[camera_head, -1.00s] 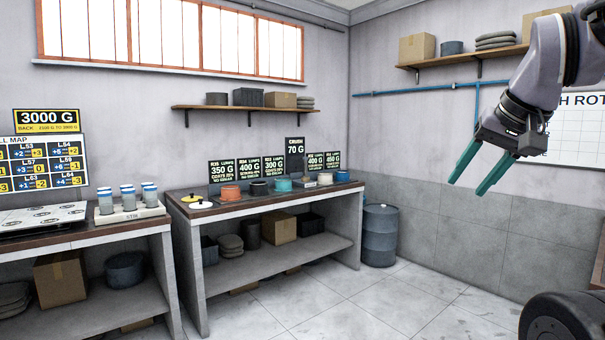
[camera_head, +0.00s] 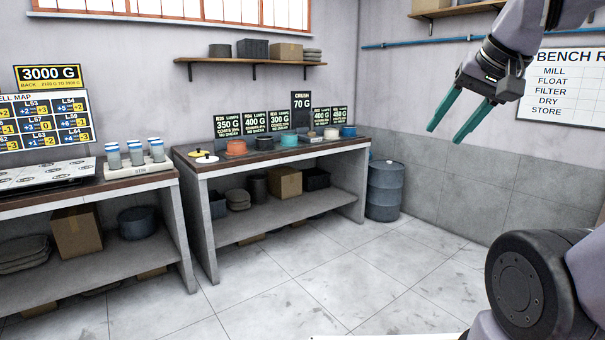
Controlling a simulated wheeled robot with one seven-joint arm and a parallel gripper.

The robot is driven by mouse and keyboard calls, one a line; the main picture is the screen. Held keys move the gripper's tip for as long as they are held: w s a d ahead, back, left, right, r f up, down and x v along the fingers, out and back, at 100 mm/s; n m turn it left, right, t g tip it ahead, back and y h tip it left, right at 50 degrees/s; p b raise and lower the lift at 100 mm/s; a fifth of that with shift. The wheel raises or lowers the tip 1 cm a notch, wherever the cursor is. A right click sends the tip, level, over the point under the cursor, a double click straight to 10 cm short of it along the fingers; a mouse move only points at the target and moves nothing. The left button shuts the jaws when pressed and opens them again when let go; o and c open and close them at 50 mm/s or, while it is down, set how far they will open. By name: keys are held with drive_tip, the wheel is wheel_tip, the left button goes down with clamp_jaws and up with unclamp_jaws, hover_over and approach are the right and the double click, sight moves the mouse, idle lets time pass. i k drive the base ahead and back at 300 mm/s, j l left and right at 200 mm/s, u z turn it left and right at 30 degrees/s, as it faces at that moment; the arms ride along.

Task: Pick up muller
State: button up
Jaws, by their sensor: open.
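No thing that I can clearly tell as the muller shows; the items on the bench are too small. A small pale slab (camera_head: 312,138) lies on the right part of the far bench (camera_head: 200,171), near the "CRUSH 70 G" sign (camera_head: 301,107). What stands on or by the slab is too small to make out. My gripper (camera_head: 446,135) is open and empty, in the air at the upper right, its teal fingers pointing down and left. It is well apart from the bench.
Several tubs, including an orange one (camera_head: 236,147) and a teal one (camera_head: 289,140), stand along the bench. A blue drum (camera_head: 384,190) stands on the floor to its right. A left bench holds several blue-capped jars (camera_head: 136,153). The tiled floor (camera_head: 340,265) ahead is clear.

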sight(311, 134)
drive_tip(key=i, duration=2.85)
drive_tip(key=i+l+u, duration=0.1)
drive_tip(key=i, duration=1.35)
drive_tip(key=i+l, duration=0.1)
drive_tip(key=i, duration=1.3)
